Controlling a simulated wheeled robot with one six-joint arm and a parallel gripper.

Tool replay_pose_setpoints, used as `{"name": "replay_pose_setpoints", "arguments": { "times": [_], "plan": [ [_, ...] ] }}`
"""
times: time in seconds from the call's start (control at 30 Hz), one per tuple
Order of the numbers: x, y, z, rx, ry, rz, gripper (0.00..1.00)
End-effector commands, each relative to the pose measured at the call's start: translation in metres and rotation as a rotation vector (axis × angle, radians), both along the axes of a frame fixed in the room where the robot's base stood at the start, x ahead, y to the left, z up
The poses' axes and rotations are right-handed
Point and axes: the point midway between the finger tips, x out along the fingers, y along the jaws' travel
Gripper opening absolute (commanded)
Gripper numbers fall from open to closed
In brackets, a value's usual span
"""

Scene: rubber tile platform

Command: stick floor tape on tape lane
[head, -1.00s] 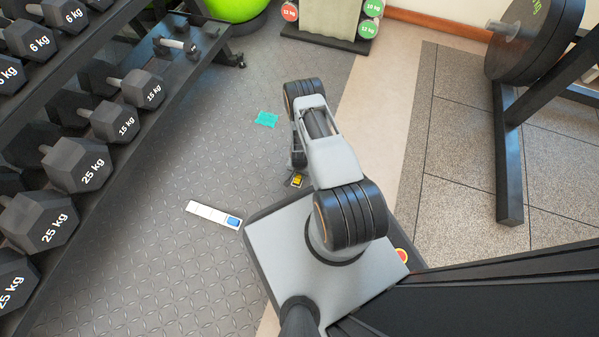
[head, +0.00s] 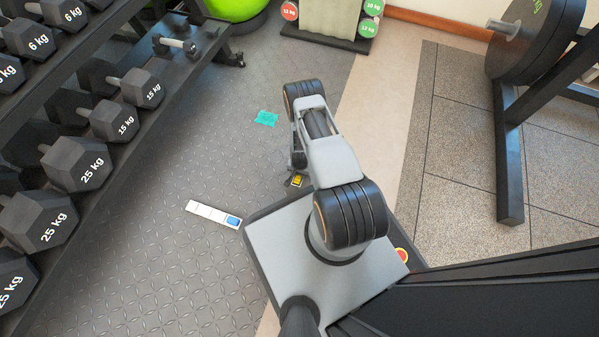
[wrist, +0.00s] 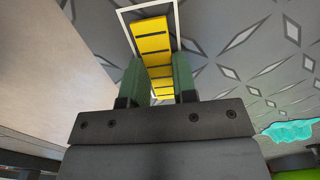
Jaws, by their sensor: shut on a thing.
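The floor tape (wrist: 152,45) is a yellow strip with black cross bars, seen between my gripper's green fingers in the wrist view. My gripper (wrist: 160,68) is shut on it. The tape lane (wrist: 179,25) shows as a white-outlined rectangle on the dark floor, with the strip over it; its near part is hidden by my gripper. I cannot tell whether the strip touches the floor. In the head view my gripper (head: 297,165) is mostly hidden under my arm, and a small yellow-and-black patch of the tape (head: 297,181) shows just below it.
A crumpled turquoise cloth (head: 266,118) lies on the floor left of my arm. A white strip with a blue end (head: 213,214) lies near my base. A dumbbell rack (head: 110,130) fills the left; a weight-plate stand (head: 510,150) stands at right. The grey floor between is mostly free.

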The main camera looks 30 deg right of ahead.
Motion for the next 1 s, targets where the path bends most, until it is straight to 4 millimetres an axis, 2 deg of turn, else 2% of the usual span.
{"name": "replay_pose_setpoints", "arguments": {
  "times": [0.27, 0.3, 0.6, 0.87, 1.0],
  "plan": [
    [0.0, 0.0, 0.0, -0.001, -0.001, 0.0, 0.07],
    [0.0, 0.0, 0.0, -0.001, -0.001, 0.0, 0.27],
    [0.0, 0.0, 0.0, -0.001, -0.001, 0.0, 0.56],
    [0.0, 0.0, 0.001, -0.001, -0.001, 0.0, 0.56],
    [0.001, 0.0, 0.011, -0.001, -0.002, 0.001, 0.56]
  ]
}}
